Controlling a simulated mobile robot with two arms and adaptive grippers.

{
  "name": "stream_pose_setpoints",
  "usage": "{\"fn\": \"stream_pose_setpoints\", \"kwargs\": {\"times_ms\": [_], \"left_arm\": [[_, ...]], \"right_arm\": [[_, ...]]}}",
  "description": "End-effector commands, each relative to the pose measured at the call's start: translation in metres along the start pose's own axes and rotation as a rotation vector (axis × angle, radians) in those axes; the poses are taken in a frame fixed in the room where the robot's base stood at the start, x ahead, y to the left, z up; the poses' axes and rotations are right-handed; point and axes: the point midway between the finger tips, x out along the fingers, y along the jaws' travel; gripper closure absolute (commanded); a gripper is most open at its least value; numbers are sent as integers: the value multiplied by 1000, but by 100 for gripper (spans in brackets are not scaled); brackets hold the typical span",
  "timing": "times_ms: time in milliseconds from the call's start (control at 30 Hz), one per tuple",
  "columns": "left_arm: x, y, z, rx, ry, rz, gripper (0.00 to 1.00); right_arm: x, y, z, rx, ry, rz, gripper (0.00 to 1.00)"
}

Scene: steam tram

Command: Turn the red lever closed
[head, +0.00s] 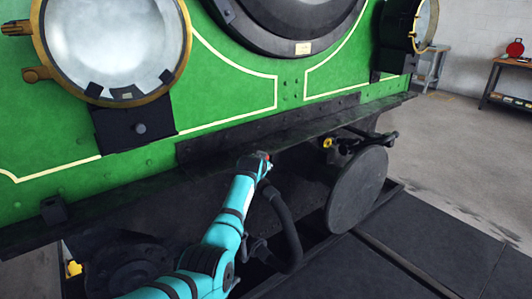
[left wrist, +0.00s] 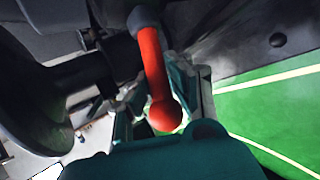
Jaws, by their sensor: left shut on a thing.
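The red lever (left wrist: 153,65) shows in the left wrist view as a short red rod with a round ball end, fixed to a grey joint at its top. My left gripper (left wrist: 158,88) has teal fingers on both sides of the lever near its ball end and is shut on it. In the head view my left gripper (head: 254,165) is at the dark front beam of the tram, and only a small red spot of the lever (head: 267,156) shows at its tip. The rest of the lever is hidden there. My right gripper is not in view.
A black hose (head: 290,230) hangs close beside my left arm. A round dark buffer (head: 358,190) stands to the right, and the green tram front (head: 230,95) with a brass-rimmed lamp (head: 115,45) rises above. Open floor (head: 440,150) lies at right.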

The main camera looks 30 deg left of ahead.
Motion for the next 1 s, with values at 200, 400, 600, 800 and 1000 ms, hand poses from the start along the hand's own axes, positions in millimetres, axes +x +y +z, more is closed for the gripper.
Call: {"fn": "stream_pose_setpoints", "kwargs": {"times_ms": [200,400,600,800,1000], "left_arm": [[2,-2,-1,-52,-45,41,100],[3,-4,0,-96,-84,76,100],[4,-4,0,-118,-102,94,100],[4,-4,0,-122,-106,98,100],[4,-4,1,-122,-106,97,100]], "right_arm": [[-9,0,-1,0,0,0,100],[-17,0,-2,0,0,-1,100],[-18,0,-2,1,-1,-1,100],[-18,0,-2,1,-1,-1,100],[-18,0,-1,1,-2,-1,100]]}}
